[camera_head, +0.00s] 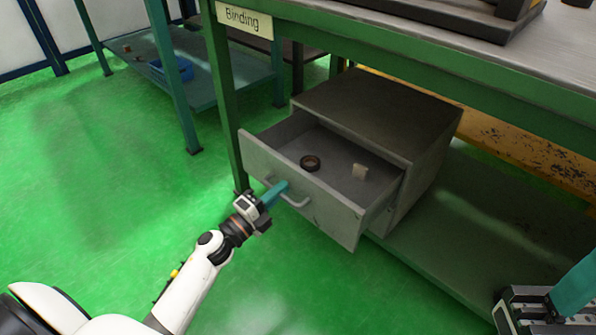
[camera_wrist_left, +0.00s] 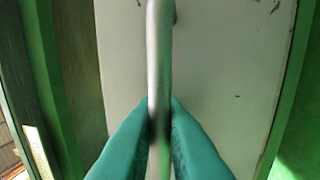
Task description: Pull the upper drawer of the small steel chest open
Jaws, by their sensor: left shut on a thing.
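The small steel chest (camera_head: 385,108) stands on the green lower shelf under the bench. Its upper drawer (camera_head: 345,215) is pulled well out, and its inside shows. My left gripper (camera_head: 276,191) is at the left part of the drawer's bar handle (camera_head: 295,202). In the left wrist view its teal fingers (camera_wrist_left: 160,130) are shut on the handle (camera_wrist_left: 160,50), one on each side, in front of the pale drawer front (camera_wrist_left: 220,70). My right gripper (camera_head: 570,295) is partly in view at the lower right corner; its fingertips are cut off by the edge.
A dark ring (camera_head: 310,163) and a small pale block (camera_head: 360,171) lie in the drawer. A green bench leg (camera_head: 224,100) stands just left of the chest. A blue bin (camera_head: 172,70) sits on a low shelf behind. The green floor before the drawer is clear.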

